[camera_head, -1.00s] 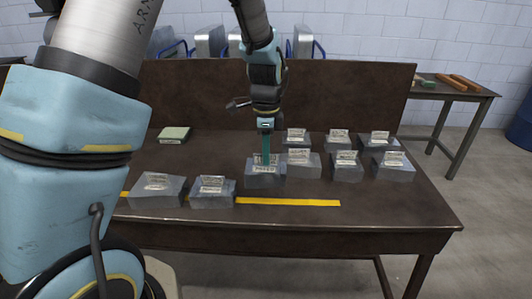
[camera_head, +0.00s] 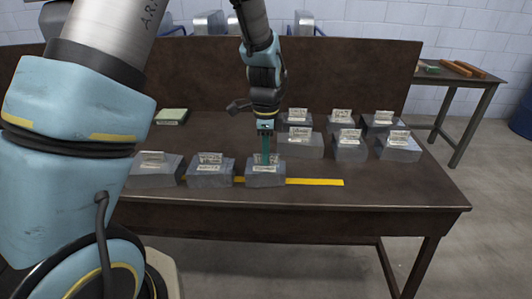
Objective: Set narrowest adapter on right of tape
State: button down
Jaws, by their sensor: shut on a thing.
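My gripper (camera_head: 265,160) points down and is shut on a grey metal adapter (camera_head: 265,179) with a pale label. This adapter covers part of the yellow tape (camera_head: 316,182) near the table's front; whether it touches the table I cannot tell. Two other grey adapters stand to its left along the tape: a nearer one (camera_head: 210,178) and a wide one (camera_head: 154,178), partly hidden by my arm. The bare tape runs on to the right of the held adapter. The labels are too small to read.
Several more labelled adapters stand behind on the right, including one (camera_head: 299,147), one (camera_head: 349,151) and one (camera_head: 398,152). A green pad (camera_head: 171,117) lies at the back left. A brown panel (camera_head: 345,80) closes the table's rear. The front right tabletop is clear.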

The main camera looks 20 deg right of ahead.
jog(key=c, duration=0.9)
grip_release()
notch_tip(320, 180, up, 11)
jog(key=b, duration=0.2)
jog(key=s+a+f+n, duration=0.1)
jog(key=a+n, duration=0.6)
jog(key=a, duration=0.3)
jog(key=s+a+f+n+t, duration=0.1)
jog(key=a+n, duration=0.6)
jog(key=a, duration=0.3)
jog(key=s+a+f+n, duration=0.2)
jog(key=a+n, duration=0.6)
jog(key=a, duration=0.2)
jog(key=shift+a+t, duration=0.1)
jog(key=shift+t, duration=0.2)
